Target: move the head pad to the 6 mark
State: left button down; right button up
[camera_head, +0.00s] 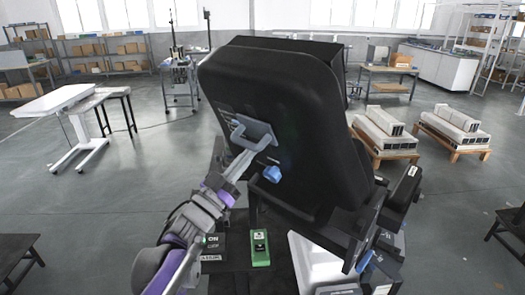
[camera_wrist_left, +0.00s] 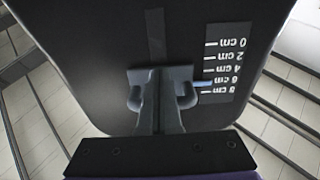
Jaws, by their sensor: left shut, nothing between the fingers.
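The head pad (camera_head: 270,95) is a large dark padded panel, tilted, in the middle of the head view. Its back carries a grey handle (camera_wrist_left: 190,92) with two bent posts, and a white scale (camera_wrist_left: 222,65) from 0 to 8 cm, upside down in the left wrist view. A blue pointer (camera_wrist_left: 203,84) lies at or very near the 6 mark. My left gripper (camera_head: 244,150) is shut at the handle; its fingers show between the posts in the left wrist view (camera_wrist_left: 160,85). I cannot tell whether they touch it. My right gripper is not seen.
A blue knob (camera_head: 272,174) sits below the handle. A green box (camera_head: 260,248) stands below the pad. A white-topped table (camera_head: 52,100) stands at the left, and pallets of pale blocks (camera_head: 455,128) at the right.

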pick_arm(q)
jog(key=b+v, duration=0.2)
jog(key=v, duration=0.6)
jog(key=shift+s, duration=0.2)
jog(key=shift+a, duration=0.2)
dwell(0.6)
jog(key=s+a+f+n+y+p, duration=0.2)
jog(key=s+a+f+n+y, duration=0.2)
jog(key=a+f+n+y, duration=1.05)
jog(key=s+f+m+g+y, duration=0.1)
jog(key=s+f+m+g, duration=0.1)
jog(key=s+f+g, duration=0.3)
jog(key=s+d+f+m+g+y, duration=0.1)
jog(key=s+f+m+g, duration=0.2)
jog(key=s+f+g, duration=0.3)
jog(key=s+f+p, duration=0.1)
jog(key=s+f, duration=0.4)
jog(key=s, duration=0.5)
